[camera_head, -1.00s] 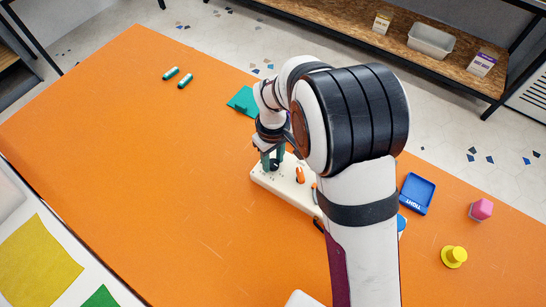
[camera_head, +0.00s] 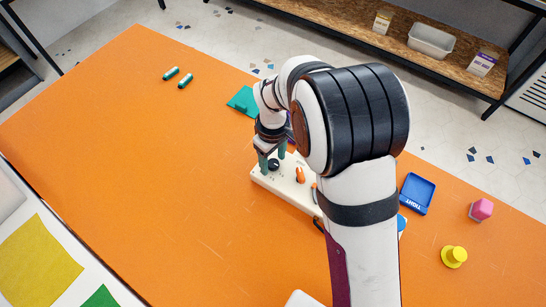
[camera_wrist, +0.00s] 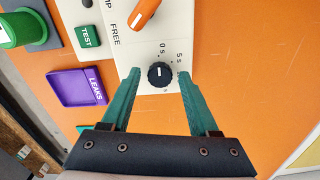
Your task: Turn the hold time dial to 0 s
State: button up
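The hold time dial is a round black knob (camera_wrist: 159,75) with a white pointer line, on a cream panel (camera_wrist: 168,18). The dial (camera_head: 273,165) also shows in the head view near the panel's left end. My gripper (camera_wrist: 160,72) is open, one green finger on each side of the dial with a visible gap to it. It also shows in the head view (camera_head: 272,158), partly behind my arm.
A purple LEAKS tray (camera_wrist: 77,87) lies beside the panel. A blue tray (camera_head: 417,194), pink block (camera_head: 481,209) and yellow knob-like piece (camera_head: 454,257) are right. The left table is mostly clear.

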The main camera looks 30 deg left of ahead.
aim_at(273, 163)
jog(key=shift+o, duration=0.2)
notch_tip(273, 163, up, 16)
dwell(0.4)
jog(key=shift+f, duration=0.1)
jog(key=d+r+m, duration=0.3)
jog(key=d+m, duration=0.2)
jog(key=d, duration=0.5)
jog(key=s+d+f+m+y, duration=0.1)
jog(key=s+d+f+m, duration=0.1)
jog(key=s+d+m, duration=1.3)
jog(key=d+m, duration=0.1)
jog(key=d, duration=0.1)
jog(key=shift+d+f+m+y, duration=0.3)
jog(key=shift+f+y, duration=0.05)
jog(key=shift+y, duration=0.05)
